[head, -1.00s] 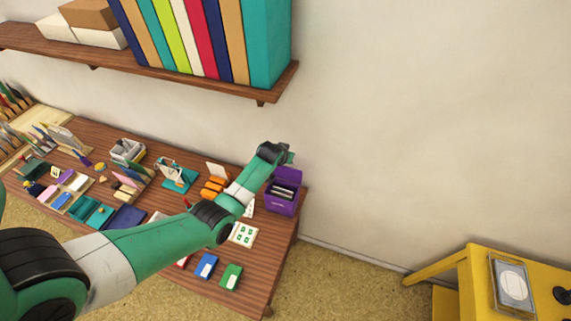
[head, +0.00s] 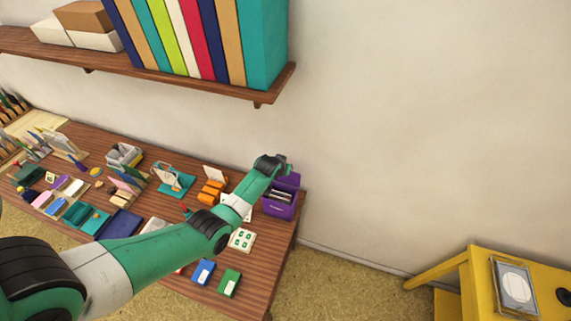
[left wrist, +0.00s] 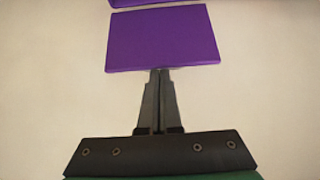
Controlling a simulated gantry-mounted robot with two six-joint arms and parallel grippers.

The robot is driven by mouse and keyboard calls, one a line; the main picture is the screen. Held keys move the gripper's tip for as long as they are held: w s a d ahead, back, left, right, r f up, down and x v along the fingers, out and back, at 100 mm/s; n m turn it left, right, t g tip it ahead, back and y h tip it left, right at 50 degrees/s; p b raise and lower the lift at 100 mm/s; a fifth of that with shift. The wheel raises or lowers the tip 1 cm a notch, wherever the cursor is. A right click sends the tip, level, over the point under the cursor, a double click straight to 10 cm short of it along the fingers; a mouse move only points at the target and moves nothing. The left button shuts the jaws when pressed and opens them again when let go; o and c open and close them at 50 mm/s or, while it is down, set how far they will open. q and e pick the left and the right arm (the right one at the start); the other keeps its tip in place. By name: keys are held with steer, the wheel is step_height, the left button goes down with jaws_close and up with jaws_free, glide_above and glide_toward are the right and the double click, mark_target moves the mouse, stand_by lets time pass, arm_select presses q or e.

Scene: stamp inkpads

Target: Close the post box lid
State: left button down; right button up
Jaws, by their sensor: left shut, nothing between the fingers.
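The purple post box (head: 279,209) stands at the right end of the wooden desk, its top open with pale items inside. Its lid (head: 292,181) stands raised at the back. My left gripper (head: 288,169) is at the lid's upper edge and partly hidden by its own wrist. In the left wrist view, my left gripper (left wrist: 160,74) is shut and empty, its tips at the near edge of a flat purple panel (left wrist: 162,38) that looks like the lid. I cannot tell whether they touch. More purple shows at the top edge. My right gripper is not in view.
My left arm reaches over the desk (head: 262,262), above cards, inkpads and small boxes. A shelf (head: 268,92) with upright books hangs above on the wall. The wall is bare right of the box. A yellow table (head: 480,270) stands at the lower right.

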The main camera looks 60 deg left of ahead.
arm_select(q)
steer(key=shift+d+f, duration=0.1)
steer(key=shift+s+d+t+y+b, duration=0.2)
steer(key=shift+s+t+y+b, duration=0.1)
steer(key=shift+t+y, duration=0.25)
